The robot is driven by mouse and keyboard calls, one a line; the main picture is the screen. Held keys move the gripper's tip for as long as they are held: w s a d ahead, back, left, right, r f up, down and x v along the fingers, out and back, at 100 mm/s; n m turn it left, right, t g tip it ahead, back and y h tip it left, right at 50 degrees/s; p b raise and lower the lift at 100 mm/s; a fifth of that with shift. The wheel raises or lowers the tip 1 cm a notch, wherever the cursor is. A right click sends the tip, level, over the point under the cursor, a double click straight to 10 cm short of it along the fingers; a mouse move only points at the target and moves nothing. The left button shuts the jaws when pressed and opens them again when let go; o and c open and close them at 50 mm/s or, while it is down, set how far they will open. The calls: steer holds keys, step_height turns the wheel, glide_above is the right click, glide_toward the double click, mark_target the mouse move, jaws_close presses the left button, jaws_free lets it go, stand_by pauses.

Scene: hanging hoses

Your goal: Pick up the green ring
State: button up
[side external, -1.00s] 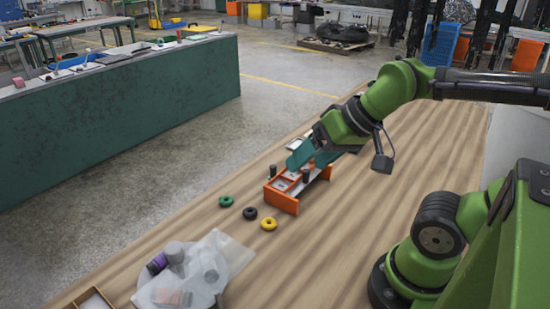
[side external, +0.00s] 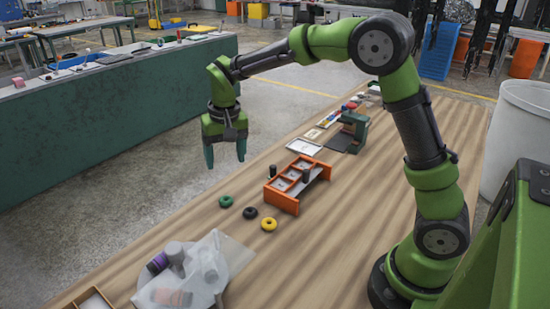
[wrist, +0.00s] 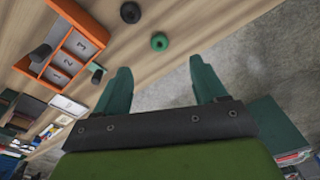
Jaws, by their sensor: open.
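The green ring (side external: 226,201) lies flat on the wooden table, left of the black ring (side external: 250,213) and the yellow ring (side external: 268,224). In the wrist view the green ring (wrist: 159,41) shows beyond my fingertips, with the black ring (wrist: 130,12) to its upper left. My gripper (side external: 226,158) points down, open and empty, raised above and behind the green ring near the table's far edge. Its two teal fingers stand apart in the wrist view (wrist: 163,75).
An orange rack (side external: 297,183) with numbered compartments and dark pegs stands right of the rings. A clear plastic bag (side external: 212,262) with items lies in front of them. A green device (side external: 354,130) and a white tray (side external: 304,147) are farther back.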

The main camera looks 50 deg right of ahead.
steer(key=w, duration=0.3)
steer(key=m, duration=0.1)
glide_above(224, 201)
steer(key=shift+h, duration=0.3)
step_height(224, 201, down, 10)
steer(key=shift+f, duration=0.15)
steer(key=shift+s+d+f, duration=0.1)
steer(key=shift+d+f, duration=0.05)
steer(key=shift+f, duration=1.25)
steer(key=shift+d+f, duration=0.15)
steer(key=shift+f, duration=1.2)
steer(key=c, duration=1.1)
steer(key=shift+r, duration=0.15)
